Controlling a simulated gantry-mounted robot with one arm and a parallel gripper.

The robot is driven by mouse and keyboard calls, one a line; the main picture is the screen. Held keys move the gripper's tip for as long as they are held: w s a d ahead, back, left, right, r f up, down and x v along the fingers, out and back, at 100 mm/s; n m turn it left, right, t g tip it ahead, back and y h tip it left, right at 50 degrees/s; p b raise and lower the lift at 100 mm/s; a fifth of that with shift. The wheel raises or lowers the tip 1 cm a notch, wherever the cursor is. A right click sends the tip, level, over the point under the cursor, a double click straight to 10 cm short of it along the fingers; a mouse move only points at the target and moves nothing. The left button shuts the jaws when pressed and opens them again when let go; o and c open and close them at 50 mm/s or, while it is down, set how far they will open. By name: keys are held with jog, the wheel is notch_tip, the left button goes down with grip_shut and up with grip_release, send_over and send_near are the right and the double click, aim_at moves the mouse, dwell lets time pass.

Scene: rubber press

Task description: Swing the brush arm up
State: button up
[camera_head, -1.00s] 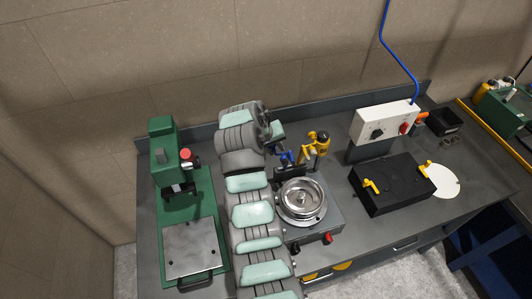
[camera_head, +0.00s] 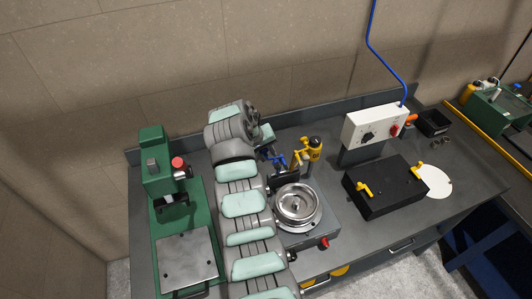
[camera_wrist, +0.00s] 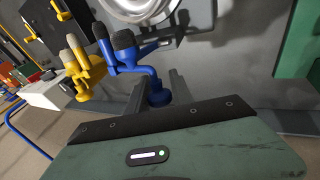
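A round silver dish (camera_head: 298,205) sits on a grey machine base just right of my arm; part of the dish also shows at the top of the wrist view (camera_wrist: 150,8). Behind it stand a blue jointed fitting (camera_head: 279,161) and a yellow one (camera_head: 309,152). In the head view my arm hides most of my gripper.
A green press (camera_head: 155,165) with a steel plate stands left of my arm. To the right are a black box (camera_head: 385,188) with yellow clamps, a white control box (camera_head: 375,127) and a white disc (camera_head: 434,182). The grey bench has free room between machine and black box.

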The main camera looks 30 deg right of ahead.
jog(key=o, duration=0.3)
jog(key=shift+o, duration=0.2)
jog(key=shift+a+r, duration=0.1)
jog(key=shift+r, duration=0.05)
jog(key=v, duration=1)
jog(key=shift+r, duration=0.25)
jog(key=shift+s, duration=0.1)
